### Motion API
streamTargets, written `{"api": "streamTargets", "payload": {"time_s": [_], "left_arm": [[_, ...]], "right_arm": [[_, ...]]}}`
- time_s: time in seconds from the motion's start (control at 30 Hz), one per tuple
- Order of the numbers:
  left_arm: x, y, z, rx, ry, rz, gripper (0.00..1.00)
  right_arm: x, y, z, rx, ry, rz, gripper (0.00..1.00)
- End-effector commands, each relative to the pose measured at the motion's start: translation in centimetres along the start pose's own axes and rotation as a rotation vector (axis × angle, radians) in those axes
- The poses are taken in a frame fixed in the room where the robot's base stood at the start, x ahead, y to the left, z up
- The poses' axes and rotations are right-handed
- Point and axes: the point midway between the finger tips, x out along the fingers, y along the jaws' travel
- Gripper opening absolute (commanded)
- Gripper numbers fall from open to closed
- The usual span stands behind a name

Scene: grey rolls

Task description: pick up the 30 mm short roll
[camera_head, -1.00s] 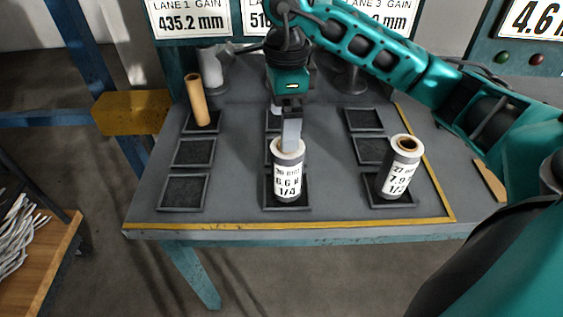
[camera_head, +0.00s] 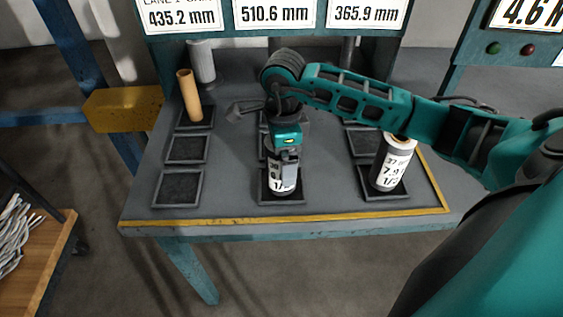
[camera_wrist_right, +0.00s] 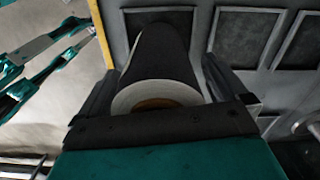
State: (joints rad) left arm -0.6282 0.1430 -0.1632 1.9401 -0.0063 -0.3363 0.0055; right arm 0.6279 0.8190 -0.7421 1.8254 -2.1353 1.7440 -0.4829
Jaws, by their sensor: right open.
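A grey roll with a white label (camera_head: 283,183) stands upright in the front middle square tray (camera_head: 300,199). Its label is partly hidden by my right gripper; earlier it appears to begin with 30. My right gripper (camera_head: 284,160) points down over the roll's top. In the right wrist view the roll (camera_wrist_right: 160,52) lies between two open fingers, one on each side, and its pale ring-shaped end faces the palm. Whether the fingers touch it I cannot tell. My left gripper is not in view.
Another grey roll (camera_head: 392,165), labelled 27, stands tilted in the front right tray. A tan tube (camera_head: 190,95) leans in the back left tray. The front left tray (camera_head: 178,187) is empty. A yellow strip (camera_head: 290,219) edges the table.

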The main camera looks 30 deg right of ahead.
Motion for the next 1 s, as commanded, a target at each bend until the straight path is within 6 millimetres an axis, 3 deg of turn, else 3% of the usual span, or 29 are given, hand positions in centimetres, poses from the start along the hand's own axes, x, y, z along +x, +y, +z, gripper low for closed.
{"api": "streamTargets", "payload": {"time_s": [0.27, 0.9, 1.0], "left_arm": [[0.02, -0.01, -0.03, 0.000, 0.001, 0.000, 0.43], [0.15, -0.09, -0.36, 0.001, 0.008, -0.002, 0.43], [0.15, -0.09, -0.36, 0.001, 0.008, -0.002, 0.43]], "right_arm": [[0.32, 0.02, 0.02, 0.000, 0.000, 0.000, 0.99], [0.27, 0.01, 0.03, 0.000, -0.001, 0.000, 0.39], [0.23, -0.01, 0.04, 0.000, -0.001, -0.001, 0.39]]}}
